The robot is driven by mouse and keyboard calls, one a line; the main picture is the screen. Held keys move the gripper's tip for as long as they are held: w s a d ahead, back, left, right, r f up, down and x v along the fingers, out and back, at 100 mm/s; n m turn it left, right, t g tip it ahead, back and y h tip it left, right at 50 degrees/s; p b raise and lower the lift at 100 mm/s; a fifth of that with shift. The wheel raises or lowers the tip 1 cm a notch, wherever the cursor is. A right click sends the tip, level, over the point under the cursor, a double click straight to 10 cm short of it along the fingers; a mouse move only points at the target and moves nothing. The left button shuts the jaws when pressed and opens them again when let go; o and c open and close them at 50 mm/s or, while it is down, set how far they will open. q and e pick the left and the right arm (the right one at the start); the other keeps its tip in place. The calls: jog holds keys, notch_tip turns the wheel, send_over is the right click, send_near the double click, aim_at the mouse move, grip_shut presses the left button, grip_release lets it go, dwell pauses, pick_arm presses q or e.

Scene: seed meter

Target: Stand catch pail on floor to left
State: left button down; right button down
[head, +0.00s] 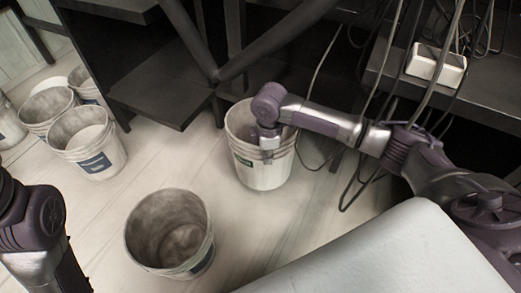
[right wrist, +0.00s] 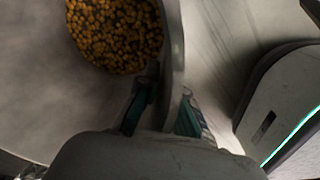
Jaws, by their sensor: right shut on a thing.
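A white pail with a green label (head: 248,165) is upright below the dark machine frame, near the middle of the head view. My right gripper (head: 268,146) reaches down over its rim. In the right wrist view, the two fingers (right wrist: 163,110) are on either side of the pail wall (right wrist: 173,50) and shut on it. Yellow-orange seeds (right wrist: 115,32) lie in the bottom of this pail. I cannot tell whether its base touches the floor. My left arm shows at the left edge, but its gripper is out of view.
An empty-looking grey pail (head: 208,240) stands in front and to the left of the held one. Several more pails (head: 92,148) stand at the far left. A dark low step (head: 160,100) and hanging cables (head: 375,90) are nearby. Wooden floor (head: 135,175) between the pails is clear.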

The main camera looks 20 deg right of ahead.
jog(key=shift+d+f, duration=0.1)
jog(key=shift+f, duration=1.75)
jog(key=shift+s, duration=0.1)
